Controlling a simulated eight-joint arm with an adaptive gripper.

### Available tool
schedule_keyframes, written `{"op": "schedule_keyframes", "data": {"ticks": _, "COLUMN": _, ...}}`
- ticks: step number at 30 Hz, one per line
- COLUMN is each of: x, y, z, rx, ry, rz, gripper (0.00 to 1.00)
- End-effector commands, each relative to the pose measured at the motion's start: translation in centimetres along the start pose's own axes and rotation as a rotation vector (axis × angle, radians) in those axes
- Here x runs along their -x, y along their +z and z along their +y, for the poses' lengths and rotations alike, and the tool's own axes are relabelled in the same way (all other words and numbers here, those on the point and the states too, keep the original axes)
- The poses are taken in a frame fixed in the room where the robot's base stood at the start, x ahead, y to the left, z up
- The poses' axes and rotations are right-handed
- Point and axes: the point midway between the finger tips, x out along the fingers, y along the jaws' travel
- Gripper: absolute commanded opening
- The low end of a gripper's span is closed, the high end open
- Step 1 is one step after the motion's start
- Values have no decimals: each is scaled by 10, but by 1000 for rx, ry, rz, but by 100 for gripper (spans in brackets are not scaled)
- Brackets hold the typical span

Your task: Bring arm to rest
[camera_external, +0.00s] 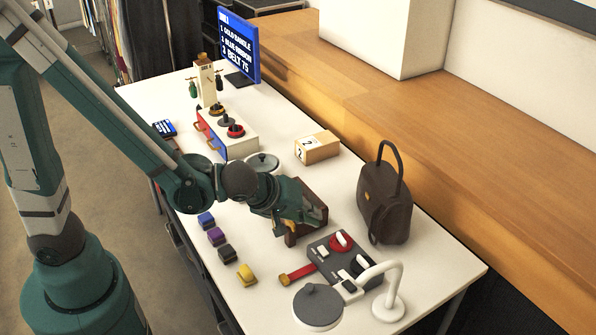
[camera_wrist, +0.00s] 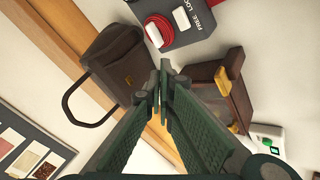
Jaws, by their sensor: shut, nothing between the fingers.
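My gripper (camera_external: 300,212) hangs above the white table, right of the middle. Its fingers are together with nothing between them. In the wrist view the two dark green fingers (camera_wrist: 164,82) point away from me and meet at their tips. A brown box (camera_external: 311,190) with yellow parts is close beside and below the gripper, partly hidden by it. The same box shows right of the fingers in the wrist view (camera_wrist: 206,72). I cannot tell whether the gripper touches it. My arm reaches from the left across the table.
A dark brown handbag (camera_external: 385,205) stands upright at the right. A grey board (camera_external: 327,248) with red and white parts lies near a white lamp (camera_external: 390,303). Several small coloured blocks (camera_external: 216,236) line the near edge. A drawer unit (camera_external: 239,146), numbered box (camera_external: 316,148) and screen (camera_external: 238,45) stand farther back.

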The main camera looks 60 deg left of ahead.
Motion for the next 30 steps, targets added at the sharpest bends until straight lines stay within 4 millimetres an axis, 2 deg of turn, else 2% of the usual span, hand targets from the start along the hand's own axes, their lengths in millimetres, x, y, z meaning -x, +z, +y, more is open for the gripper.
{"op": "schedule_keyframes", "data": {"ticks": 12, "x": 47, "y": -46, "z": -21, "rx": -187, "ry": -35, "rz": -25, "gripper": 0}}
{"op": "schedule_keyframes", "data": {"ticks": 30, "x": 121, "y": -94, "z": -61, "rx": -470, "ry": -59, "rz": -75, "gripper": 0}}
